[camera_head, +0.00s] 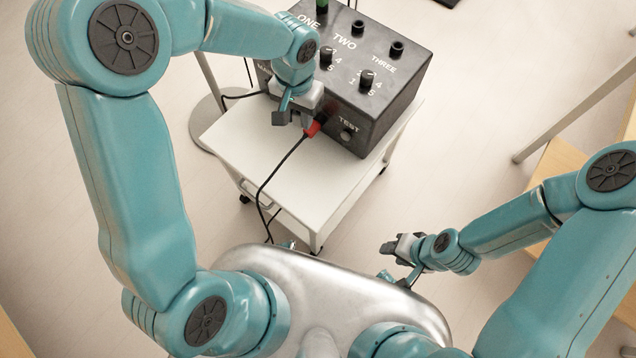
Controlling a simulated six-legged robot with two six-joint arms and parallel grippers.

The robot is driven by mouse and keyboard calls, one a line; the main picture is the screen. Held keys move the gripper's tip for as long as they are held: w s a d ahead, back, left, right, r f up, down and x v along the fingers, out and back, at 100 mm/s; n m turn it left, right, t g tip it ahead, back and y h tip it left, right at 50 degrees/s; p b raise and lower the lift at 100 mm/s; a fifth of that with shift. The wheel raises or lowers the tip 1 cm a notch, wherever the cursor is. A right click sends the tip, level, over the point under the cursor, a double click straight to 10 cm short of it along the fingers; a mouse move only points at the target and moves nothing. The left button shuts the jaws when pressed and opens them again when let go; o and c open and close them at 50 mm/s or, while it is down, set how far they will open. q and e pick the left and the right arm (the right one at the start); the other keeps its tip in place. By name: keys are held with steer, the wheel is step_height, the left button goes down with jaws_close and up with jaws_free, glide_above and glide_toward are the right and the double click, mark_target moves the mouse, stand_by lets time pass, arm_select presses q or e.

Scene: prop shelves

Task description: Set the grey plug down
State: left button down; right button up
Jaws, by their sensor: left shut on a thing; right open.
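My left gripper (298,117) is at the front edge of the black box, above the white cart top. It is shut on a small grey piece, which looks like the grey plug (307,119); the fingers hide most of it. A red plug (313,129) with a black cable shows right beside the fingertips, close to the box's front face. I cannot tell whether it touches the gripper. My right gripper (389,249) is open and empty, low at the right of the cart and away from the box.
The black box (385,93) has knobs and the labels ONE, TWO, THREE and TEST. It stands on the white cart (262,160). The red plug's black cable (275,172) hangs over the cart's front edge. A wooden shelf (553,165) stands at the right.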

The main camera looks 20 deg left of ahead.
arm_select(q)
steer(key=s+d+r+m+b, duration=0.1)
steer(key=s+d+m+b, duration=0.15)
steer(key=d+b, duration=0.45)
steer(key=f+b, duration=0.2)
steer(key=f, duration=0.4)
steer(key=a+f+b, duration=0.1)
steer(key=f+b, duration=0.2)
steer(key=f, duration=0.3)
steer(key=a+f+b, duration=0.1)
steer(key=f+b, duration=0.2)
steer(key=f, duration=0.3)
steer(key=shift+f, duration=0.4)
arm_select(e)
step_height(320, 180, down, 18)
steer(key=shift+a, duration=0.15)
steer(key=shift+f, duration=0.1)
arm_select(q)
steer(key=shift+f, duration=0.15)
steer(key=c, duration=0.8)
jaws_free()
arm_select(e)
steer(key=shift+f, duration=0.15)
